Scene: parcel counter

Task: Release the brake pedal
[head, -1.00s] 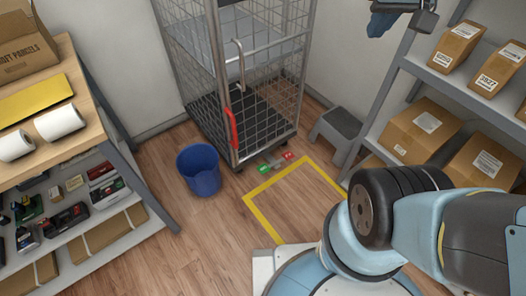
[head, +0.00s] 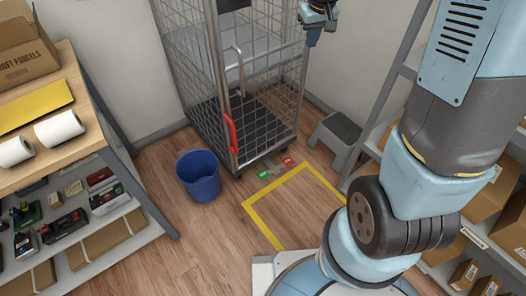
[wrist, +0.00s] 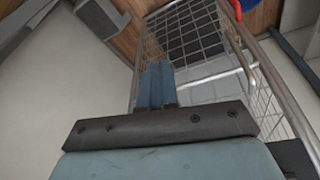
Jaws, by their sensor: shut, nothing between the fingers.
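The roll cage (head: 222,75) stands against the back wall and also shows in the wrist view (wrist: 262,62). At its front foot, just above the floor, are a green pedal (head: 264,174) and a red pedal (head: 288,161), side by side. The head view is too small to tell which one is pressed. My gripper (head: 312,38) is high at the top of the head view, by the cage's right side and well above the pedals. In the wrist view its blue fingers (wrist: 155,85) are together and empty. The pedals do not show there.
A blue bin (head: 199,174) stands left of the pedals. A grey step stool (head: 338,132) stands right of the cage. A yellow floor outline (head: 262,211) lies in front, its inside clear. The packing table (head: 95,95) is at left; parcel shelving (head: 398,65) is at right.

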